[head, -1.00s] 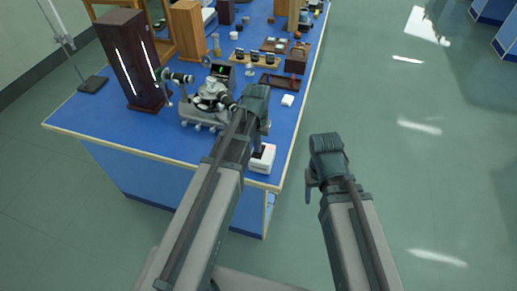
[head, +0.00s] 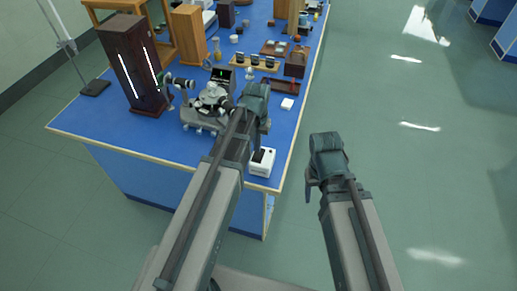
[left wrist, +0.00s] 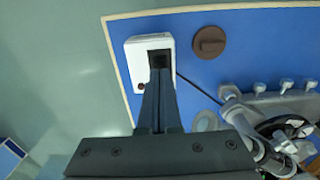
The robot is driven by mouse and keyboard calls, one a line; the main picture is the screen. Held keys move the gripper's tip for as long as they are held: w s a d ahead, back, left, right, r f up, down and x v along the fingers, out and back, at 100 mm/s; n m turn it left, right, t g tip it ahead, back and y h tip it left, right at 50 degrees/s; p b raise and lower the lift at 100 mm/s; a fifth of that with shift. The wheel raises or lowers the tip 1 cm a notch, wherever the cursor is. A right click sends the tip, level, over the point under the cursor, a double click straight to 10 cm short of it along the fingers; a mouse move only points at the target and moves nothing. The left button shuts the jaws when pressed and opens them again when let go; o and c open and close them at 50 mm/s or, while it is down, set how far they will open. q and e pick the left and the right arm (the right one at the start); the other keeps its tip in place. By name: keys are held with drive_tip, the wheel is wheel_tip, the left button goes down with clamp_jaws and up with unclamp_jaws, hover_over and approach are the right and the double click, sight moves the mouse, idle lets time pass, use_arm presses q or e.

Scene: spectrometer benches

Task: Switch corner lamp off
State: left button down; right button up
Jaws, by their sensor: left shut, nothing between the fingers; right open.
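A dark wooden tower (head: 128,58) stands at the bench's left corner with two bright, lit slits. A small white box (head: 262,168) with a black switch-like patch sits near the bench's front right edge. In the left wrist view the white box (left wrist: 135,60) has a dark recessed patch and a thin dark cord. My left gripper (left wrist: 158,74) is shut and empty, its tips over that patch; I cannot tell whether they touch it. In the head view my left gripper (head: 258,122) is just behind the box. My right gripper (head: 312,190) is open, off the bench over the floor.
A grey optical instrument (head: 208,105) stands left of my left gripper. A wooden rack (head: 255,63), a dark tray (head: 280,86) and a small white block (head: 287,103) lie further back. A round brown disc (left wrist: 209,41) lies beside the box. The right-hand floor is clear.

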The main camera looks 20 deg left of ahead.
sight(257, 157)
use_arm(q)
wheel_tip(257, 157, up, 4)
drive_tip(key=p, duration=0.3)
drive_tip(key=shift+f, duration=0.2)
drive_tip(key=s+d+m+y, duration=0.1)
drive_tip(key=s+d+m, duration=0.2)
drive_tip(key=s+d, duration=0.7)
drive_tip(key=s, duration=0.4)
drive_tip(key=shift+s+d, duration=0.15)
drive_tip(key=shift+d, duration=0.1)
